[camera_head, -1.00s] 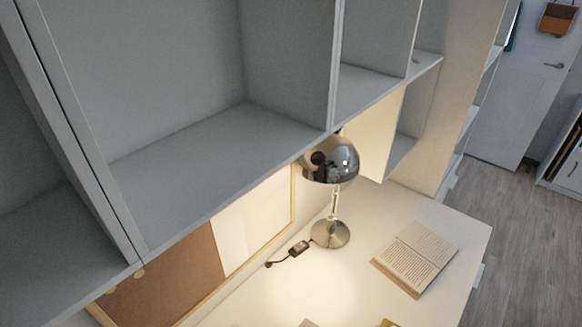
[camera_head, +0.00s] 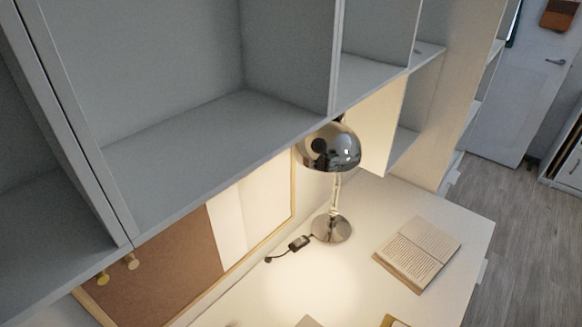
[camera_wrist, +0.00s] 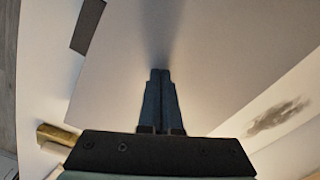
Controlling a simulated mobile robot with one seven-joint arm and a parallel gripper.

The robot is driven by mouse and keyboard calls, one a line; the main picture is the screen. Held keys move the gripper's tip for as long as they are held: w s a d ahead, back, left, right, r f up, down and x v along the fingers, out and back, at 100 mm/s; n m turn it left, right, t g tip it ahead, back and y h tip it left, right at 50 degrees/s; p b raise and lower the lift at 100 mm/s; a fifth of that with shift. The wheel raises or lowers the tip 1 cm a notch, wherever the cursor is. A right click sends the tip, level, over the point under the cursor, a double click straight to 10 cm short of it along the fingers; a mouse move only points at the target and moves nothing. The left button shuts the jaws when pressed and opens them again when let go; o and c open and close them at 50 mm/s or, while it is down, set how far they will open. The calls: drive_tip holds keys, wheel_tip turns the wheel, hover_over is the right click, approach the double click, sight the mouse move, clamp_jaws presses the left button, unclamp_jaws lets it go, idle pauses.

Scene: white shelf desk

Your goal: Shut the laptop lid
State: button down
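My gripper (camera_wrist: 160,73) shows in the wrist view with its two dark fingers together and nothing visible between them. A large, plain pale panel (camera_wrist: 215,45) fills the view beyond the fingertips. It may be the laptop lid, but I cannot tell for sure, nor whether the fingers touch it. No laptop can be made out in the head view, and my gripper is not in that view.
The white desk (camera_head: 455,225) holds a lit chrome lamp (camera_head: 333,150), its cable switch (camera_head: 299,243) and an open book (camera_head: 417,254). White shelves (camera_head: 210,120) overhang the desk. A cork board (camera_head: 165,262) stands behind it. Small items are cut off at the bottom edge.

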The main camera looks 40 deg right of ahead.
wheel_tip(320, 180, up, 7)
drive_tip(key=p, duration=0.7)
drive_tip(key=shift+p, duration=0.3)
wheel_tip(320, 180, up, 8)
drive_tip(key=p, duration=0.7)
